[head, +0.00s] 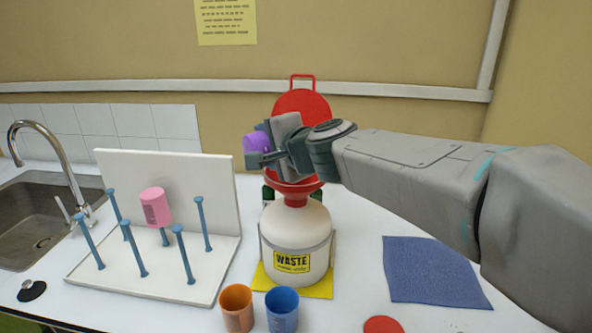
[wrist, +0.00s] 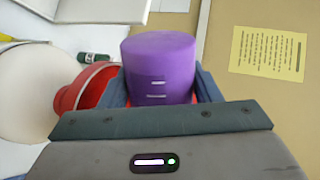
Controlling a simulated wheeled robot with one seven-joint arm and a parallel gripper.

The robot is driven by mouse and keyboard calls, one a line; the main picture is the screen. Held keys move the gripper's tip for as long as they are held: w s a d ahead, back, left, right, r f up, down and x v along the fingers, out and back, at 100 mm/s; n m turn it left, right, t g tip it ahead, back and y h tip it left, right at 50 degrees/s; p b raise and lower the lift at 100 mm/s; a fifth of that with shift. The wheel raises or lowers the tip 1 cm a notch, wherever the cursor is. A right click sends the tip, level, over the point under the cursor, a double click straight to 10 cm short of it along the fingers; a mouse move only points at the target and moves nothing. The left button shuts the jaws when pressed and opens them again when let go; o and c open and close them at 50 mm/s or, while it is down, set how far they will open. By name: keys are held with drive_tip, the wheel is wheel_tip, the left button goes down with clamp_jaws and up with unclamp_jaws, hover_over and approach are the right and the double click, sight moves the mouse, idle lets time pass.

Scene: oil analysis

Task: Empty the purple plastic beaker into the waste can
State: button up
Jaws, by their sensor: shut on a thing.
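The purple plastic beaker (head: 256,144) is held in my gripper (head: 268,144), high over the waste can. In the wrist view the purple beaker (wrist: 160,66) sits between the two blue-grey fingers of my gripper (wrist: 162,92), with its closed base and pale marks showing. In the head view it looks tipped on its side; its mouth and contents are hidden. The white waste can (head: 296,232) has a yellow WASTE label and a red funnel (head: 296,196) in its neck. The funnel's red lid (head: 302,100) stands open behind my gripper.
A white drying rack (head: 200,262) with blue pegs stands left, a pink beaker (head: 155,206) on one peg. An orange beaker (head: 237,307) and a blue beaker (head: 282,308) stand in front of the can. A blue mat (head: 432,270) lies right; the sink (head: 40,217) is far left.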

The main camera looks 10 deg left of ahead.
drive_tip(key=shift+w+d+r+m, duration=0.2)
drive_tip(key=shift+m, duration=0.4)
idle(0.3)
